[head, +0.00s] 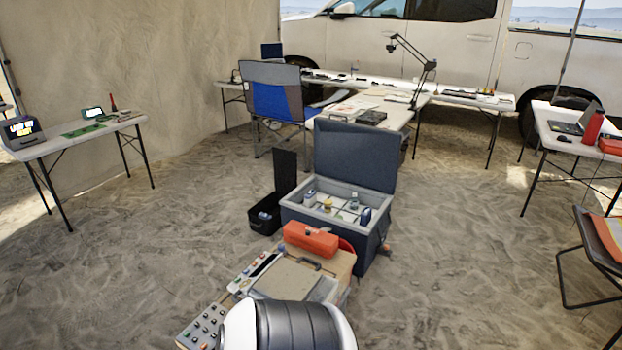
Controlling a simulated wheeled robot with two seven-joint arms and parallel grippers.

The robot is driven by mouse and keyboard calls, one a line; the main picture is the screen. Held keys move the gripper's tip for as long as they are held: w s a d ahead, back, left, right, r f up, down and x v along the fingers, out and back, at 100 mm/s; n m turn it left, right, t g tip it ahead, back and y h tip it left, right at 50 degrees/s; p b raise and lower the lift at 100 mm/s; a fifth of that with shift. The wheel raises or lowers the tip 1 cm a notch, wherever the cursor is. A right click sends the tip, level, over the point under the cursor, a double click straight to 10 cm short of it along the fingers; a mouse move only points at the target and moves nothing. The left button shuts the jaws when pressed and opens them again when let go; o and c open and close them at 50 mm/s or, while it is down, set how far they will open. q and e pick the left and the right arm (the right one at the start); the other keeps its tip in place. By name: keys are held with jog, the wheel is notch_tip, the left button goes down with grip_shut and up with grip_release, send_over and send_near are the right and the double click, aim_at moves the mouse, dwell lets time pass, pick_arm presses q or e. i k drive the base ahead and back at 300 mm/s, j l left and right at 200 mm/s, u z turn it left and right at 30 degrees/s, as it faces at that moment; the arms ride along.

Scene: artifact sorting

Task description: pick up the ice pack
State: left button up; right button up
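An open dark grey cooler (374,243) stands on the sandy floor near the middle of the head view, with its lid (355,156) raised at the back. Several small items lie inside it, among them a pale blue-white one (310,198) at the left and a dark blue one (365,216) at the right. They are too small to tell for sure which is the ice pack. Neither of my grippers is in view.
An orange-red toolbox (311,238) sits in front of the cooler. A black open bin (264,216) stands to its left. Tables stand at the left (60,146), back (392,114) and right (548,134). A folding chair (600,240) is at the right. Sandy floor lies open on both sides.

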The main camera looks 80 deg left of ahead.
aim_at(365, 216)
jog(key=i+j+u, duration=0.25)
jog(key=u, duration=0.15)
jog(key=i+u, duration=0.35)
jog(key=i, duration=0.15)
jog(key=i+u, duration=0.95)
jog(key=i, duration=0.35)
jog(key=i+u, duration=0.2)
jog(key=i, duration=0.35)
jog(key=i+l+u, duration=0.15)
jog(key=i, duration=0.35)
jog(key=i+l+u, duration=0.15)
jog(key=i, duration=0.35)
jog(key=i+j, duration=0.9)
jog(key=i, duration=0.2)
jog(key=j+u, duration=0.05)
